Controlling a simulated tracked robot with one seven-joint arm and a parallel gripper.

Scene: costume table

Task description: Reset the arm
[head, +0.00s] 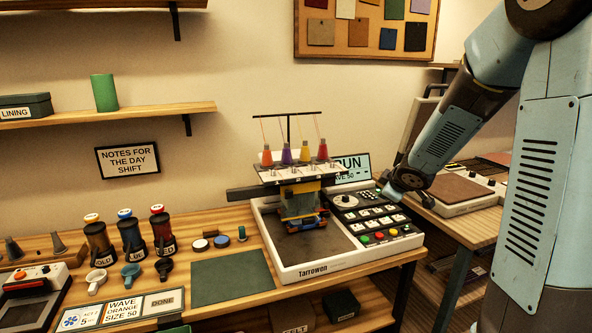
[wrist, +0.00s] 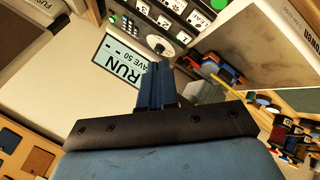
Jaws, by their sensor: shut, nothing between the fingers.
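My arm reaches in from the upper right in the head view. My gripper (head: 386,192) hangs above the right side of the embroidery machine (head: 290,272), by its control panel (head: 372,222). In the wrist view my gripper's blue fingers (wrist: 157,84) are together with nothing between them. The wrist view also shows the control panel (wrist: 185,22) beyond the fingers and the sign reading RUN (wrist: 124,66) beside them. In the head view the same sign (head: 353,167) stands behind the panel, partly hidden. I cannot tell how far the fingertips are above the panel.
Spools with coloured thread (head: 294,153) stand on the machine. A green mat (head: 232,277), several dark bottles (head: 131,235) and cards (head: 123,307) lie or stand to its left. A second machine (head: 458,190) sits on the right table. Wall shelves (head: 110,115) are at upper left.

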